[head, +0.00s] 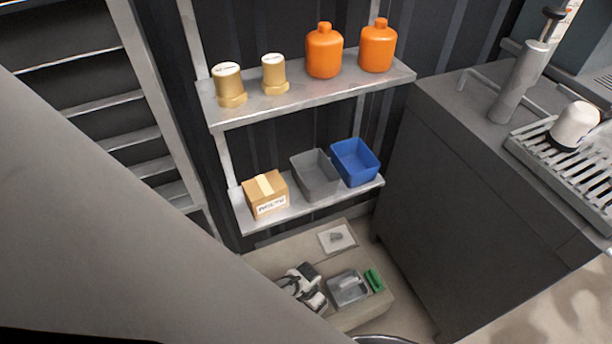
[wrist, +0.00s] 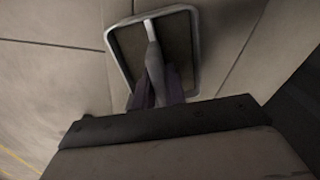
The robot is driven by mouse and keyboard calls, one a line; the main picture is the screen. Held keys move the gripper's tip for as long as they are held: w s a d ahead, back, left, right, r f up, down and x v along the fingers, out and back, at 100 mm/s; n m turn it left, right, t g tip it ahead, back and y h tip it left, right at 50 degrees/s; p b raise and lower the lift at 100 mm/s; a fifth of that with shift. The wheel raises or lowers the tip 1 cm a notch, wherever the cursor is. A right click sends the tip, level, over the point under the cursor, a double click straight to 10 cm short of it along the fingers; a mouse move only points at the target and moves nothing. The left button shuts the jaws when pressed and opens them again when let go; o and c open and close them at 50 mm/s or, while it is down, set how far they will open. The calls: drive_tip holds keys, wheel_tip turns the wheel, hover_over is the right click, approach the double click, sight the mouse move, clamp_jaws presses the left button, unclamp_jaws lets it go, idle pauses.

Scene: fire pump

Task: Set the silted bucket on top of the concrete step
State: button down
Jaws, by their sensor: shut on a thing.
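The silted bucket (wrist: 127,45) shows in the wrist view as a squarish pale metal rim around a dark brown inside. A pale grey handle runs from the rim down to my gripper (wrist: 154,82). Its dark fingers are shut around this handle. I cannot tell whether the bucket hangs or rests on the floor. The concrete step (head: 275,262) looks to be the low beige block below the shelves.
A grey tray (head: 348,289), a green object (head: 374,280), a white sheet (head: 337,238) and a white-and-black object (head: 305,287) show on the block. Shelves (head: 305,205) stand above it. A dark cabinet (head: 470,200) bounds the right. Pale floor surrounds the bucket in the wrist view.

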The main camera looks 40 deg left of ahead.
drive_tip(key=shift+f, duration=0.45)
drive_tip(key=shift+f, duration=0.1)
drive_tip(key=c, duration=1.5)
unclamp_jaws()
drive_tip(key=shift+o, duration=0.2)
wheel_tip(320, 180, up, 12)
drive_tip(key=shift+r+p, duration=0.1)
drive_tip(key=shift+p, duration=0.75)
